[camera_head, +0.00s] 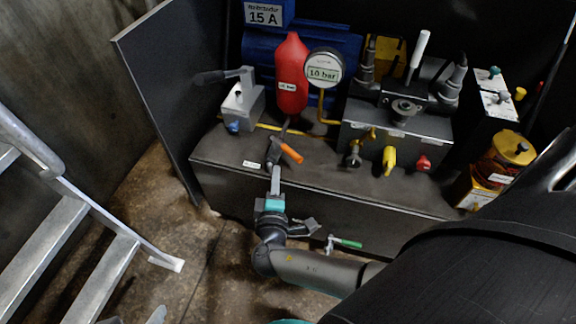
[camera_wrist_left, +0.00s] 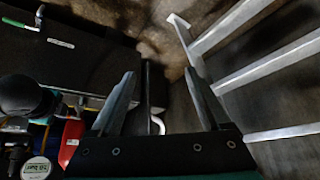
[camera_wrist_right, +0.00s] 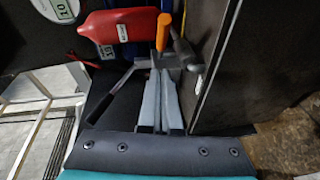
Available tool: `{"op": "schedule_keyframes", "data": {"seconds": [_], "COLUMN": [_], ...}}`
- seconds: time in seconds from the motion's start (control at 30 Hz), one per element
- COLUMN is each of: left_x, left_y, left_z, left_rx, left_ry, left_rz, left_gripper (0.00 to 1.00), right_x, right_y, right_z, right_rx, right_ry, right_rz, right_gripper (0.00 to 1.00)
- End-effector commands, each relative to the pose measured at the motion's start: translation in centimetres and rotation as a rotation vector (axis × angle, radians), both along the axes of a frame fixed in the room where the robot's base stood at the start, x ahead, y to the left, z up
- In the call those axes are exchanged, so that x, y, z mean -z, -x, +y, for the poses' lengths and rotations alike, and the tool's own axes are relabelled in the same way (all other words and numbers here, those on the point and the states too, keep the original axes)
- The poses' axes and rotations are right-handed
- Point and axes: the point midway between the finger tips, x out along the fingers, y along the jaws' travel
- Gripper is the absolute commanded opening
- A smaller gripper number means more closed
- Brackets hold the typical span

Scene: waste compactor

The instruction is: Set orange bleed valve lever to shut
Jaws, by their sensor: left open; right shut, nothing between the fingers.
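The orange bleed valve lever (camera_head: 291,153) sticks out from a grey valve on the cabinet's top, near its front edge, pointing toward the lower right. In the right wrist view the orange lever (camera_wrist_right: 163,32) lies just beyond my fingertips. My right gripper (camera_head: 275,175) is shut and empty, in front of the valve and just below the lever. In the right wrist view its fingers (camera_wrist_right: 160,85) lie side by side; I cannot tell whether they touch the valve. My left gripper (camera_wrist_left: 165,85) is open and empty, away from the valve.
Behind the lever stand a red cylinder (camera_head: 291,75) and a pressure gauge (camera_head: 323,68). A black-handled lever (camera_head: 222,76) is left of them. A yellow knob (camera_head: 389,158) and red knob (camera_head: 423,163) are to the right. A green-handled valve (camera_head: 347,242) sits low in front. A metal ladder (camera_head: 70,240) stands left.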

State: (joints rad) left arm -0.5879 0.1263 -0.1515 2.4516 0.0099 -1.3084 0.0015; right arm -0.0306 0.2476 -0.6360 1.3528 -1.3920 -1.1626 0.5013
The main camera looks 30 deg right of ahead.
Motion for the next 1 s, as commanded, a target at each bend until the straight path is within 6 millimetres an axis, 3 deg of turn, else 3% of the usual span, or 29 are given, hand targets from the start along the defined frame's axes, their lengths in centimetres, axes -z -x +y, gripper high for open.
{"op": "schedule_keyframes", "data": {"seconds": [0.2,0.53,1.0], "left_x": [0.6,0.6,0.5], "left_y": [-1.4,-2.8,-3.0], "left_z": [-1.6,-3.5,-3.9], "left_rx": [0.024,0.046,0.051], "left_ry": [0.049,0.111,0.125], "left_rz": [-0.11,-0.243,-0.272], "left_gripper": [0.8,0.8,0.8], "right_x": [0.4,1.0,1.1], "right_y": [-1.8,-2.2,-2.3], "right_z": [-1.3,-4.4,-5.0], "right_rx": [-0.001,-0.001,-0.002], "right_ry": [0.001,0.0,-0.001], "right_rz": [0.0,0.002,0.003], "right_gripper": [0.0,0.0,0.0]}}
